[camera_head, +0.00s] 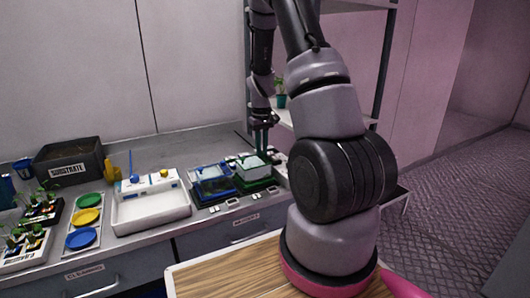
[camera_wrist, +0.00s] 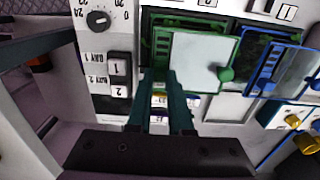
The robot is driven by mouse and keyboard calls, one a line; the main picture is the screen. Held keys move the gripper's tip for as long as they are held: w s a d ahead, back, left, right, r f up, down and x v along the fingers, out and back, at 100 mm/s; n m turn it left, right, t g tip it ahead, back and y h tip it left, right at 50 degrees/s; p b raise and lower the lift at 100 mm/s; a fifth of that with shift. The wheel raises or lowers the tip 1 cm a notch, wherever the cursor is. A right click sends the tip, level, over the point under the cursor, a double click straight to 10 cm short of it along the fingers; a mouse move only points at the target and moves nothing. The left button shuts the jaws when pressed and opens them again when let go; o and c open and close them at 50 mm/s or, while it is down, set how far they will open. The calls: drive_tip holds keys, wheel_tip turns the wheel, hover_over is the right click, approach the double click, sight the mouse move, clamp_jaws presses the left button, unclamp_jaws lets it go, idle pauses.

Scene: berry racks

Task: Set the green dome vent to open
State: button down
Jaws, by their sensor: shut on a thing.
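The green dome (camera_wrist: 203,60) has a pale see-through top, a green rim and a round green knob (camera_wrist: 226,74). It also shows on the bench in the head view (camera_head: 254,167). The green vent (camera_wrist: 161,42), a slatted strip, runs along the dome's left side in the wrist view. My gripper (camera_wrist: 162,76) is at the near end of this strip, with its two teal fingers close together and shut on the vent. The fingers hide the gripped part, so the vent's setting cannot be told. In the head view my gripper (camera_head: 262,140) points down over the green dome.
A blue dome (camera_wrist: 285,68) stands close beside the green one. A control panel with a dial (camera_wrist: 98,19) and numbered switches (camera_wrist: 118,78) lies on the other side. A white tray (camera_head: 150,205), coloured dishes (camera_head: 85,217) and a substrate box (camera_head: 68,162) stand further left.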

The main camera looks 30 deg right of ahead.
drive_tip(key=c, duration=0.8)
unclamp_jaws()
wheel_tip(320, 180, up, 11)
wheel_tip(320, 180, up, 6)
drive_tip(key=t, duration=0.1)
hover_over(258, 162)
drive_tip(key=s+a+r+m+t+y, duration=0.1)
drive_tip(key=s+a+r+m+t, duration=0.1)
drive_tip(key=s+a+r, duration=0.45)
drive_tip(key=s+a+r+m+t, duration=0.1)
drive_tip(key=s+a+r+t, duration=0.1)
drive_tip(key=s+r, duration=0.2)
drive_tip(key=s+a+r+m+t+y, duration=0.1)
drive_tip(key=s+r, duration=0.3)
drive_tip(key=s, duration=0.6)
drive_tip(key=shift+s+a+r+m+t, duration=0.25)
drive_tip(key=shift+s+a+m+t, duration=0.1)
drive_tip(key=shift+a+t, duration=0.3)
